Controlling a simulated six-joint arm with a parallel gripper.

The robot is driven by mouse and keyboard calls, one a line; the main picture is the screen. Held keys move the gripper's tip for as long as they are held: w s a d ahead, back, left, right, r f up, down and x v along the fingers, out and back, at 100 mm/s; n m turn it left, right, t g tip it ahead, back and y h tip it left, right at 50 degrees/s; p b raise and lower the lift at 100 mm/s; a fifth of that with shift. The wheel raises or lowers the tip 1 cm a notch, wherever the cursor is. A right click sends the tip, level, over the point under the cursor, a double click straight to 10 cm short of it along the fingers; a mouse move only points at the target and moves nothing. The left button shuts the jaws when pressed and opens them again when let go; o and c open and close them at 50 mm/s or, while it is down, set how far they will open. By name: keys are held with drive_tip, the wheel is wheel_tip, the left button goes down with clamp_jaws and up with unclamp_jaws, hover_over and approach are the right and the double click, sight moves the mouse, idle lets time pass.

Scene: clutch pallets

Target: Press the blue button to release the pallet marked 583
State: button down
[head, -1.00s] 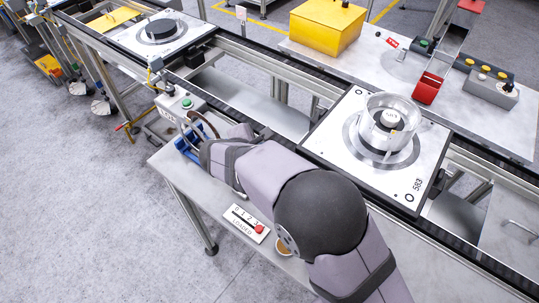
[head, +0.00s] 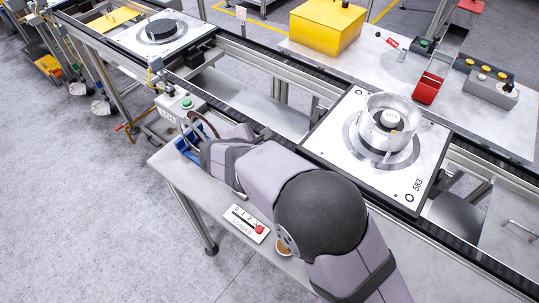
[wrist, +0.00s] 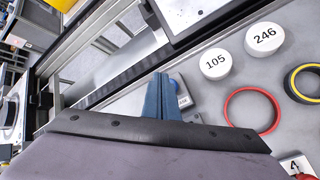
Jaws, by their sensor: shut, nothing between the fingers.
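The pallet marked 583 (head: 432,150) is a white square plate on the conveyor at right in the head view. It carries a clear round housing (head: 390,122) with a dark part and a white cap inside. My gripper (wrist: 161,77) shows in the wrist view as two blue fingers, shut together and empty. In the head view the blue fingers (head: 187,147) show at the left end of the bench. A small pale box with a label (wrist: 184,101) is partly hidden behind the fingers in the wrist view. I cannot make out a blue button in either view.
White caps marked 105 (wrist: 215,64) and 246 (wrist: 264,39), a red ring (wrist: 251,110) and a black-yellow ring (wrist: 306,83) lie on the bench. Another pallet (head: 135,38) sits at upper left.

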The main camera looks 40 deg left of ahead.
drive_tip(key=shift+f, duration=0.2)
idle(0.4)
drive_tip(key=shift+f+b, duration=0.3)
drive_tip(key=shift+b, duration=0.15)
drive_tip(key=shift+f+b, duration=0.4)
drive_tip(key=shift+f, duration=0.05)
idle(0.7)
drive_tip(key=shift+r, duration=0.15)
idle(0.3)
drive_tip(key=shift+r+p, duration=0.6)
drive_tip(key=shift+r, duration=0.15)
drive_tip(key=shift+r+p, duration=1.85)
drive_tip(key=shift+r, duration=0.7)
